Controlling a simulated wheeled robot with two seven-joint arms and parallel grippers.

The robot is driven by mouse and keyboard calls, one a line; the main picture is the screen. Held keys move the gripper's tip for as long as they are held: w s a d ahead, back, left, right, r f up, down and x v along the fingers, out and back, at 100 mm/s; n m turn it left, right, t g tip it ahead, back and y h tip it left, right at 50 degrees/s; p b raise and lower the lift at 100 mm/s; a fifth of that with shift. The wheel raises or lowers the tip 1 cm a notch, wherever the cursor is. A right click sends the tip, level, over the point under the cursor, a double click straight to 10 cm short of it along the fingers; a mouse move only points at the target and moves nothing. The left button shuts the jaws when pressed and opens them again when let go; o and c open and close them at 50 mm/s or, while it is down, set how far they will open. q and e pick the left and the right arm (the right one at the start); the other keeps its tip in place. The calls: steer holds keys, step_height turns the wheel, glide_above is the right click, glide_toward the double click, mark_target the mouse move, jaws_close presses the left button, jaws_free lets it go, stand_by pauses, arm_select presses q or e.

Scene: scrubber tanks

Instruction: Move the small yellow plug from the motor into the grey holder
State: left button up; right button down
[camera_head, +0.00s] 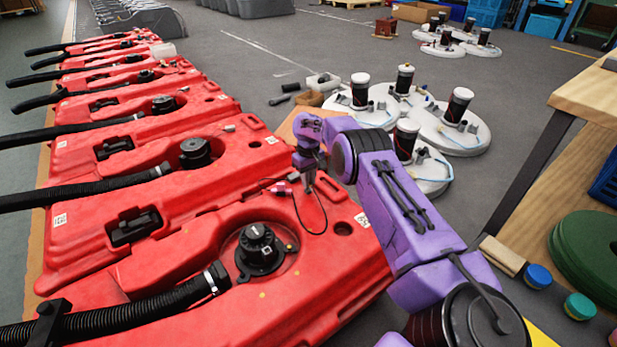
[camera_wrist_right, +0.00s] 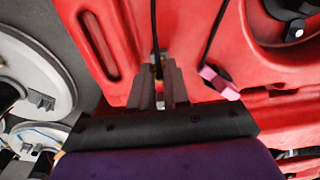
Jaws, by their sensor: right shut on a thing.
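My right gripper (camera_head: 308,187) is over the red tank, beyond the black motor (camera_head: 260,248). Its fingers (camera_wrist_right: 158,88) are shut on a small yellowish plug (camera_wrist_right: 157,71), which is mostly hidden between them. A thin black cable runs from the plug, and it loops over the tank in the head view. A pink connector (camera_head: 281,188) lies beside the gripper; it also shows right of the fingers in the wrist view (camera_wrist_right: 218,83). Part of the motor shows at the wrist view's top right (camera_wrist_right: 292,12). I cannot make out the grey holder. My left gripper is not in view.
More red tanks (camera_head: 130,150) with black hoses (camera_head: 90,190) stand in a row behind. White round discs with black cylinders (camera_head: 455,125) lie on the grey floor. A wooden bench (camera_head: 590,95) with green discs (camera_head: 590,250) is at the right.

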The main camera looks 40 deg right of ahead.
steer(key=shift+f, duration=0.1)
steer(key=shift+f+b, duration=0.65)
steer(key=shift+f, duration=0.1)
steer(key=c, duration=0.5)
jaws_free()
steer(key=shift+c, duration=0.2)
steer(key=shift+r, duration=0.1)
steer(key=shift+d, duration=0.25)
steer(key=shift+c, duration=0.3)
steer(key=shift+o, duration=0.2)
steer(key=shift+r+p, duration=0.55)
steer(key=shift+p, duration=0.1)
steer(key=r+p, duration=0.4)
steer(key=r, duration=0.1)
steer(key=r+p, duration=0.2)
steer(key=shift+a+r+p, duration=0.25)
steer(key=shift+r+p, duration=0.1)
steer(key=shift+f, duration=0.25)
